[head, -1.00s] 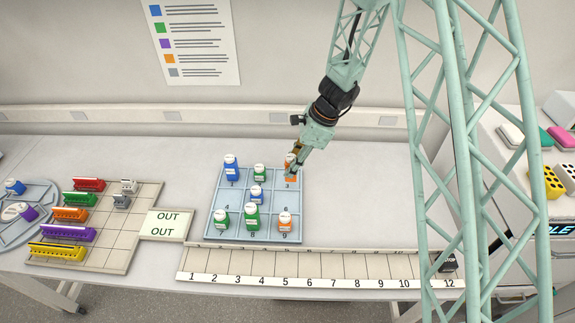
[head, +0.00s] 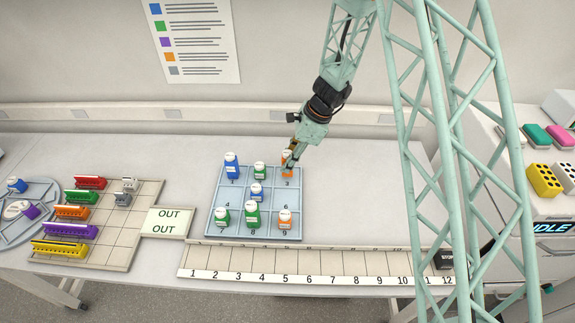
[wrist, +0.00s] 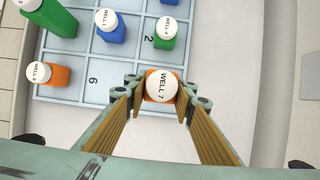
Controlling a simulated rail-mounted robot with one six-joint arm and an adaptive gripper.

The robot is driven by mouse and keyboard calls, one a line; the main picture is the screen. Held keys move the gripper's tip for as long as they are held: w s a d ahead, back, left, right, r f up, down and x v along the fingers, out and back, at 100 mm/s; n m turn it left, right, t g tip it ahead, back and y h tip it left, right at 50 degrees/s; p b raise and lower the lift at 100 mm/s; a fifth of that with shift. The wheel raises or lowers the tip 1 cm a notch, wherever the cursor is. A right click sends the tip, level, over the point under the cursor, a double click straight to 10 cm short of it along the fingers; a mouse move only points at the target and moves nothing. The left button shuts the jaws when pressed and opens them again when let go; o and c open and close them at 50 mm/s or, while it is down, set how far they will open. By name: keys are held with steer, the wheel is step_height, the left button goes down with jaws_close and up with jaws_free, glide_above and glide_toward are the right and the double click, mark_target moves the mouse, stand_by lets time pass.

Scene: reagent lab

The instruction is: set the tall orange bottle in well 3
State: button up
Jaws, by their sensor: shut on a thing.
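The tall orange bottle (head: 288,173) is upright in my gripper (head: 291,162), at the tray's well 3 in the back right corner. In the wrist view its white cap, marked WELL 7 (wrist: 161,86), shows between the two fingers of my gripper (wrist: 161,93), which are shut on it. The blue tray (head: 267,197) has numbered wells. The bottle's underside is hidden, so I cannot tell whether it rests on the well floor.
A blue bottle (head: 232,168) stands in well 1 and a green one (head: 260,172) in well 2. A short orange bottle (head: 285,222) stands in well 9. Several other bottles are in the tray. The bench right of the tray (head: 365,195) is clear.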

steer(key=shift+f, duration=0.95)
steer(key=shift+f, duration=0.15)
steer(key=o, duration=0.8)
steer(key=shift+o, duration=0.2)
steer(key=shift+r, duration=0.2)
steer(key=v, duration=1.2)
